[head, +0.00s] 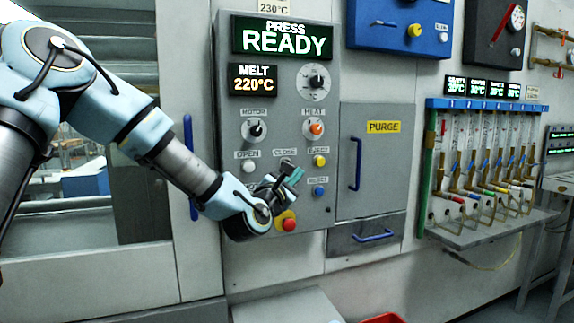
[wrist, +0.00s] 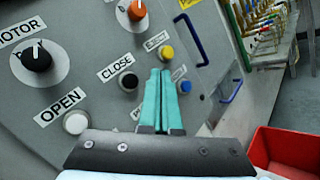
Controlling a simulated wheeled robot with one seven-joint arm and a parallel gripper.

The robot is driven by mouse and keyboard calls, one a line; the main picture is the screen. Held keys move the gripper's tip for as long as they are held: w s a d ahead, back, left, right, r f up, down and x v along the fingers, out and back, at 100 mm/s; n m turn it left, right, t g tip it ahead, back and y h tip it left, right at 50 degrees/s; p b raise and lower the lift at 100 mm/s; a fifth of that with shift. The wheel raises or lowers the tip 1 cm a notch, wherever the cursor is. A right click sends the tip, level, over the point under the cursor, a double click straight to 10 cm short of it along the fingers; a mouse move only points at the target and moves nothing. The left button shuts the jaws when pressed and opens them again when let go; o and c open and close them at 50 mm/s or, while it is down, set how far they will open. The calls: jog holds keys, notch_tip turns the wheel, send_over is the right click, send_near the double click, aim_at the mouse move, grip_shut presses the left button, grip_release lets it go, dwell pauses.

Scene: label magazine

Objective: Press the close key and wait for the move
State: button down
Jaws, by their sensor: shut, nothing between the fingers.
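The control panel (head: 235,110) carries a CLOSE label (head: 284,152) on its lower half. In the wrist view the black close key (wrist: 128,82) sits under its CLOSE label, left of my fingertips. My gripper (head: 295,174) is in front of the panel just below that label, and its body hides the key in the head view. In the wrist view the teal fingers of my gripper (wrist: 160,72) are together and empty. I cannot tell whether they touch the panel. The press display (head: 284,38) reads PRESS READY.
The white open key (head: 249,166) lies left, the yellow eject (head: 320,161) and blue (head: 319,191) keys right. A red button (head: 288,224) is below my gripper. A purge door (head: 375,160) has a blue handle. A red bin (wrist: 285,150) stands at right.

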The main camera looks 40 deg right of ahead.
jog(key=w+d, duration=0.2)
jog(key=w, duration=0.3)
jog(key=shift+w, duration=0.3)
jog(key=shift+d, duration=0.15)
dwell(1.7)
jog(key=shift+w+d, duration=0.1)
jog(key=shift+w, duration=0.25)
